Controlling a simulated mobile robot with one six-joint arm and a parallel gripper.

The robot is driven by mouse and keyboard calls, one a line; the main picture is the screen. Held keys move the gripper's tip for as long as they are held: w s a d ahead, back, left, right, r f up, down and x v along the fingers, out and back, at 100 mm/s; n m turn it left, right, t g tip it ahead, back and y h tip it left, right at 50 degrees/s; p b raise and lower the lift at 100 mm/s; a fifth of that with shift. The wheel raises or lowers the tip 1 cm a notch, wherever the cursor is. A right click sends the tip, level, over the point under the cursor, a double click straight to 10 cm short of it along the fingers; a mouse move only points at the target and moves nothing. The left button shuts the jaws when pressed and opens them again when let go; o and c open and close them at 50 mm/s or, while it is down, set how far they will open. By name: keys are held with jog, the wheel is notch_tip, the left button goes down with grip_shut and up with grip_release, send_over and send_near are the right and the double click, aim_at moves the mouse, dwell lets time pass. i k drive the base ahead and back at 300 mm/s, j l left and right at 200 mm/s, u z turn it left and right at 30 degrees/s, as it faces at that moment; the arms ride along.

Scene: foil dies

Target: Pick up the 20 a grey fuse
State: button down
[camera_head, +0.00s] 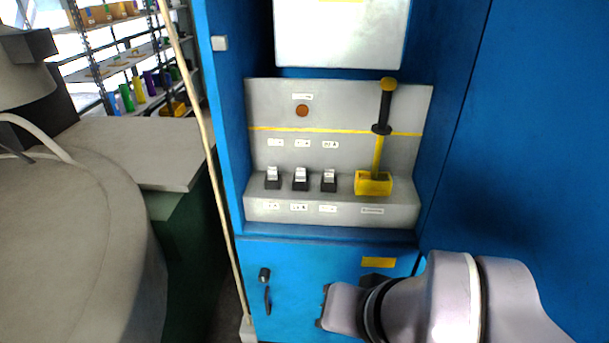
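Three small fuses with pale grey-white tops sit upright in black holders on the grey step inside the blue cabinet: a left fuse (272,174), a middle fuse (301,176) and a right fuse (329,178). White labels are above and below them. The label above the right one (331,144) ends in "A", but the numbers are too small to read surely, so I cannot tell which fuse is the 20 A one. My gripper (322,305) is at the lower right, below and in front of the step, apart from the fuses. Its fingers are mostly hidden.
A yellow-based lever with a black handle (382,110) stands right of the fuses. A pale pole (205,130) runs along the cabinet's left edge. The lower blue door has a black handle (267,297). A bench (140,150) and shelves (120,60) are at left.

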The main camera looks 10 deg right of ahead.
aim_at(329, 174)
jog(key=i+u, duration=0.2)
jog(key=i, duration=0.25)
jog(key=i+l+u, duration=0.15)
jog(key=i, duration=0.3)
jog(key=i+l+u, duration=0.2)
jog(key=i, duration=0.25)
